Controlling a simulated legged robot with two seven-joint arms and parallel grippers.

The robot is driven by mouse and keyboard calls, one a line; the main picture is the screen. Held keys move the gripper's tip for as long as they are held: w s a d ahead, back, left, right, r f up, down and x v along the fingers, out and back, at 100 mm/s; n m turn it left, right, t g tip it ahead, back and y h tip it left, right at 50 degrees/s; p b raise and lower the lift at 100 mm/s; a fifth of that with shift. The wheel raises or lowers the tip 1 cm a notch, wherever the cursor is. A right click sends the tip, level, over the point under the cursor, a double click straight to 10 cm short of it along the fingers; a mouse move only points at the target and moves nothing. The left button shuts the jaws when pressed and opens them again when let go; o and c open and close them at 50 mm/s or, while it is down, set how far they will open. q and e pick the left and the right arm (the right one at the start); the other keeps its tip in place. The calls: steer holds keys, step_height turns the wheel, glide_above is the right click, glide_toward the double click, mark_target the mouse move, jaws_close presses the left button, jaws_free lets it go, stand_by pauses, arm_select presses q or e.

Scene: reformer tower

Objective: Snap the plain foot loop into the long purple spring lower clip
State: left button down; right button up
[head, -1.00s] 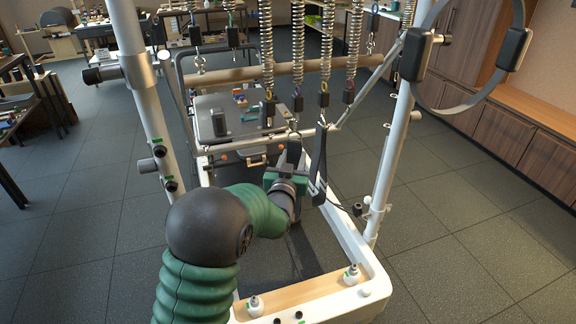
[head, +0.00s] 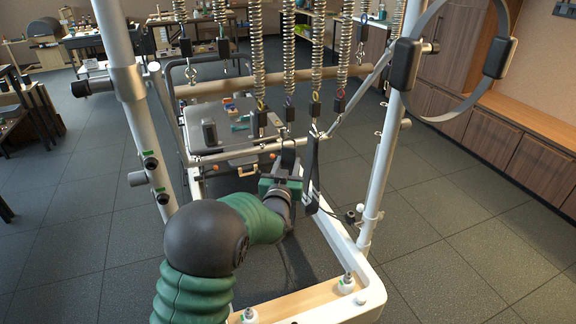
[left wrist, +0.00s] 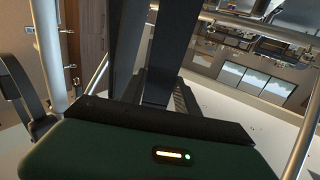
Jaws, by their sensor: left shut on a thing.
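My left gripper (head: 288,172) is low inside the tower frame, under the hanging springs. It is shut on a black strap, which looks like the foot loop (head: 288,157); the fingertips are hard to make out. In the left wrist view black strap bands (left wrist: 163,55) rise from just beyond my green gripper body. A second black strap (head: 312,170) hangs right beside the gripper. Above hang several springs with black lower clips. My right gripper is out of view.
White posts stand left (head: 125,80) and right (head: 385,150). A metal bar (head: 240,151) crosses behind the gripper. A large black-padded ring (head: 498,55) hangs at upper right. The white base frame (head: 340,250) surrounds my arm. Open floor lies right.

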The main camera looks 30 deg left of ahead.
arm_select(q)
steer(key=shift+d, duration=0.1)
steer(key=shift+r, duration=0.25)
steer(key=shift+r, duration=0.25)
steer(key=shift+s, duration=0.1)
steer(key=shift+f, duration=0.2)
stand_by(1.2)
stand_by(0.3)
steer(key=c, duration=0.8)
jaws_free()
